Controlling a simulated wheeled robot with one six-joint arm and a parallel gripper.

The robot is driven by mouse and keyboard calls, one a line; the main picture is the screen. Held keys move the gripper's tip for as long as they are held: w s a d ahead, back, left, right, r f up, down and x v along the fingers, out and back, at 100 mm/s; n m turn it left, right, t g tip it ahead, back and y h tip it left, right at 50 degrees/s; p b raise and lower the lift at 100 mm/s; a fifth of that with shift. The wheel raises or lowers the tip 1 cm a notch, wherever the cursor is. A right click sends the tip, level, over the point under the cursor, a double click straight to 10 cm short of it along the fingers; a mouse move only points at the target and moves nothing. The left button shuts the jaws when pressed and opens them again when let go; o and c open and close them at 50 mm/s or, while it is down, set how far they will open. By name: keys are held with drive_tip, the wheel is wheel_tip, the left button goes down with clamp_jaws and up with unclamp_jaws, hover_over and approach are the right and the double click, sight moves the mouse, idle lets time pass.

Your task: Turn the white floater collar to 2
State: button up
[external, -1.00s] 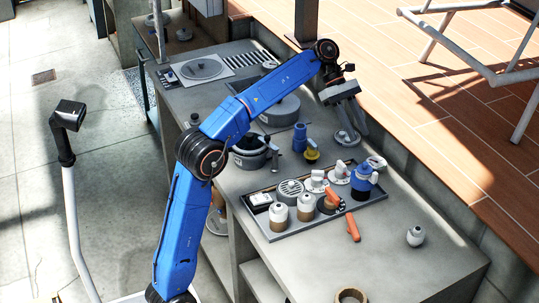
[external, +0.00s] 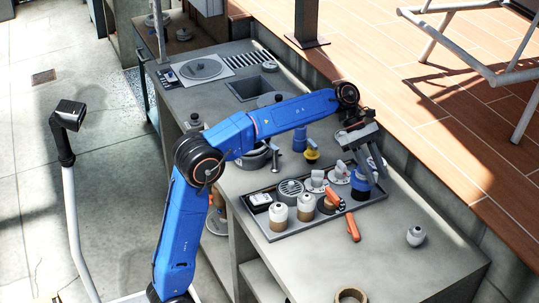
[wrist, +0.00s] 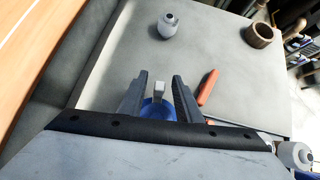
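A blue-bodied item (external: 361,190) stands at the right end of the tray, partly hidden by my gripper (external: 374,178). In the wrist view, my gripper (wrist: 163,78) is open, its two dark fingers apart above this blue round body (wrist: 154,111). A pale upright tab (wrist: 158,92) shows between the fingers, and I see no finger closed on it. Two white pieces with upright handles, one (external: 316,181) and another (external: 339,172), sit at the tray's back. I cannot tell for certain which piece is the white floater collar, and no number is readable.
The grey tray (external: 270,234) also holds white bottles (external: 305,205) and a round grille (external: 290,188). A small white bottle (external: 415,236) and a tan ring (external: 350,296) stand on the counter. Counter right of the tray is mostly clear.

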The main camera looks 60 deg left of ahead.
drive_tip(key=shift+d+f, duration=0.1)
drive_tip(key=shift+f, duration=0.05)
drive_tip(key=shift+c, duration=0.3)
clamp_jaws()
drive_tip(key=shift+s+m, duration=0.1)
drive_tip(key=shift+m, duration=0.2)
drive_tip(key=shift+s+a+m+g+y, duration=0.15)
drive_tip(key=shift+s+m+g, duration=0.3)
drive_tip(key=shift+m+g, duration=0.6)
drive_tip(key=shift+s+a+m+g+y, duration=0.1)
drive_tip(key=shift+s+m+g+y, duration=0.3)
drive_tip(key=shift+m+g, duration=0.6)
drive_tip(key=shift+s+a+m+g+y, duration=0.1)
drive_tip(key=shift+s+m+g, duration=0.55)
drive_tip(key=shift+m, duration=0.7)
